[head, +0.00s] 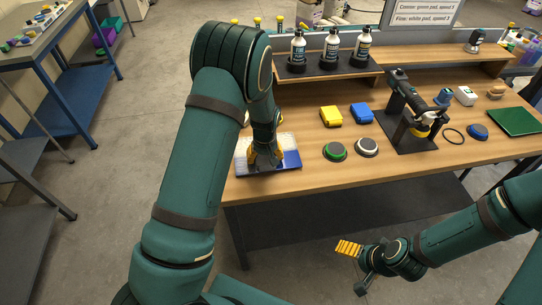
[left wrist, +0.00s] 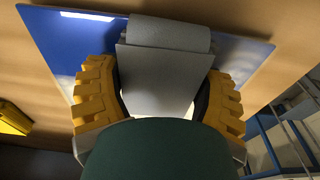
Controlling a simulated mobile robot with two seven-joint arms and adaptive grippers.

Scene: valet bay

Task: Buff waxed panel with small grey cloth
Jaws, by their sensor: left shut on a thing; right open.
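The panel (head: 292,161) lies at the table's left front corner. It is blue, with a pale whitish area over much of its left and back part in the head view. The left wrist view shows its blue surface (left wrist: 48,32) with a bright white patch near the top. My left gripper (head: 264,158) is over the panel, pointing down. Its yellow fingers are shut on the small grey cloth (left wrist: 165,72), which is against or just above the panel; I cannot tell which. In the head view the gripper hides the cloth. My right gripper (head: 349,249) is open and empty, low in front of the table.
A yellow box (head: 331,117), a blue box (head: 361,113) and two round pads (head: 335,151) (head: 367,147) lie right of the panel. A polisher (head: 415,100) rests on a dark stand. Three bottles (head: 331,48) stand on a raised shelf behind. The wooden table's front edge (head: 400,168) is clear.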

